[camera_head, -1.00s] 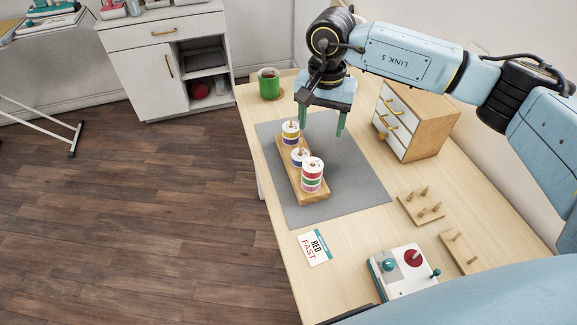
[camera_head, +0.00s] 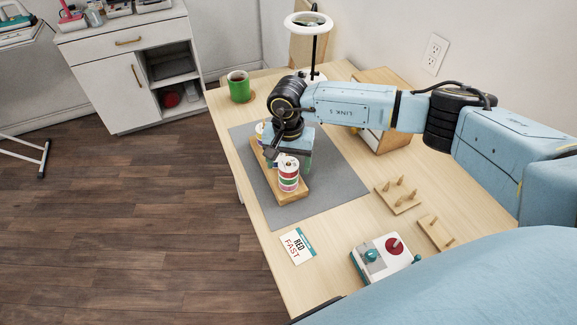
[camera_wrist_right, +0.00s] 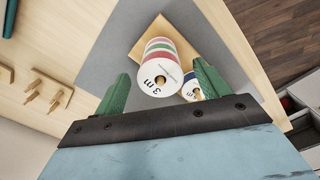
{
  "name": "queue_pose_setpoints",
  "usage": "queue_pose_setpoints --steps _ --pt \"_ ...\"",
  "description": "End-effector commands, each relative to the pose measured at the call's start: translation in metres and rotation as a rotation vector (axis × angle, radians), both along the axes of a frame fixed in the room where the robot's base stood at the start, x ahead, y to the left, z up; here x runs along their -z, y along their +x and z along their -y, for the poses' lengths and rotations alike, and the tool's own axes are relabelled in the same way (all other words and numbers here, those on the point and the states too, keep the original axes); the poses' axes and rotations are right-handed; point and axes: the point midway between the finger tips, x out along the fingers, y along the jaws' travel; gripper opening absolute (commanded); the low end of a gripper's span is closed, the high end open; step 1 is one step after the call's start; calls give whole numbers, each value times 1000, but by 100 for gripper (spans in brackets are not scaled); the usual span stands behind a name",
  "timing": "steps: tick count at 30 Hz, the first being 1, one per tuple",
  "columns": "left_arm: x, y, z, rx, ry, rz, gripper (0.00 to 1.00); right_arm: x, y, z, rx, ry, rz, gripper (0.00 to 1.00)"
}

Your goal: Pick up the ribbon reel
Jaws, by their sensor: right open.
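A stack of ribbon reels (camera_head: 288,175) with red, green and purple bands stands upright at the near end of a wooden stand (camera_head: 293,196). In the wrist view this stack (camera_wrist_right: 165,60) shows between and beyond the fingers, its white "3 m" label facing the camera. A blue-and-white reel (camera_wrist_right: 191,90) sits beside it near one finger. Another reel (camera_head: 259,131) peeks out at the stand's far end. My right gripper (camera_wrist_right: 161,85) is open, with green fingers, empty; in the head view (camera_head: 288,163) it hangs just over the stand and hides its middle. Whether it touches a reel cannot be told.
A grey mat (camera_head: 335,185) lies under the stand. A green mug (camera_head: 238,88) stands at the back left, a small drawer cabinet (camera_head: 392,140) behind my arm. A card (camera_head: 298,246), peg boards (camera_head: 397,196) and a white device (camera_head: 385,258) lie nearer.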

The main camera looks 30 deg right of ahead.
Motion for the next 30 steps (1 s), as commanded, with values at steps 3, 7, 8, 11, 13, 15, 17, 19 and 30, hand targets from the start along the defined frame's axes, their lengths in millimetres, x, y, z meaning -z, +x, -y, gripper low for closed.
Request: queue_pose_setpoints --steps 3,7,8,11,13,15,17,19,30 --pt "0 -1 0 0 0 -1 73 5 0 0 -1 1 1 74" --pt "0 -1 0 0 -1 -2 73 5 0 0 -1 0 1 74" --pt "0 -1 0 0 -1 -2 73 5 0 0 -1 0 1 71" --pt "0 -2 0 0 -1 -2 73 5 0 0 -1 0 1 58" --pt "0 -2 0 0 -1 -2 73 5 0 0 -1 0 1 49" --pt "0 -2 0 0 0 -3 73 5 0 0 -1 0 1 40" --pt "0 -2 0 0 0 -3 73 5 0 0 -1 0 1 32" --pt "0 -2 0 0 0 -3 73 4 0 0 -1 0 1 26" --pt "0 -2 0 0 0 -3 73 -15 2 0 -1 1 6 26"
